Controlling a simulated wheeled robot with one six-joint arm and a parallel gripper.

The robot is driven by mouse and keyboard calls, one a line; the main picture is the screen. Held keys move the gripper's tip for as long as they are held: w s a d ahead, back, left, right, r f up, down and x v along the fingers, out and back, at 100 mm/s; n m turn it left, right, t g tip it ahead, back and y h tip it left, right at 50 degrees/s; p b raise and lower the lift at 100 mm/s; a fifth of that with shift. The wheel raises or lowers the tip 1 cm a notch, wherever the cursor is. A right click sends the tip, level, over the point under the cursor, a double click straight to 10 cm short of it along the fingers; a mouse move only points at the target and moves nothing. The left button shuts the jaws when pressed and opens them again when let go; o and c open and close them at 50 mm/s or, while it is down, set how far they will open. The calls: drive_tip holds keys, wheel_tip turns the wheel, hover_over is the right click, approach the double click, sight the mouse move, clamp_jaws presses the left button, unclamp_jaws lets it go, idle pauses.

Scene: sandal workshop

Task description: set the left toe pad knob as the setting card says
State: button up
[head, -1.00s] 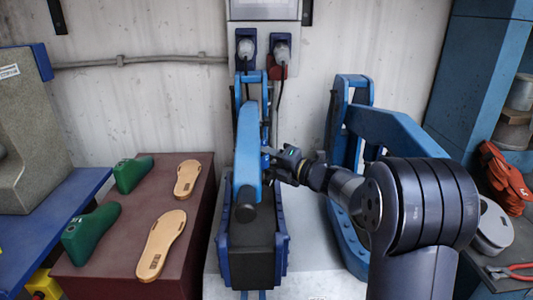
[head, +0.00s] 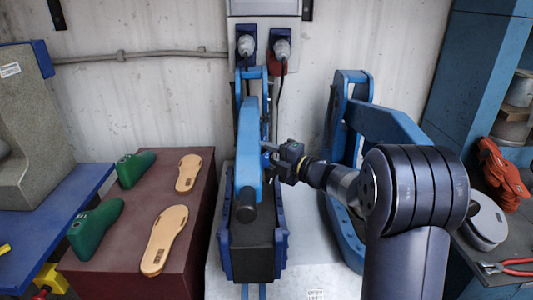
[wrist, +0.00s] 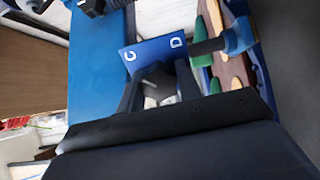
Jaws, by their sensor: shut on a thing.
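The left press (head: 247,160) is blue, with a dark round-ended bar on its front. My gripper (head: 269,160) is at the right side of its arm, level with the upper part. In the wrist view my gripper (wrist: 153,86) is shut on a small knob (wrist: 152,90) in front of a blue dial plate (wrist: 130,52). A small white card (head: 316,295) at the bottom edge bears dark print too small to read surely.
A second blue press (head: 350,120) stands to the right, behind my arm. A maroon box (head: 205,215) at left carries green lasts (head: 95,229) and tan soles (head: 164,240). Red-handled pliers (head: 510,267) lie at far right.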

drive_tip(key=o, duration=1)
drive_tip(key=shift+c, duration=0.2)
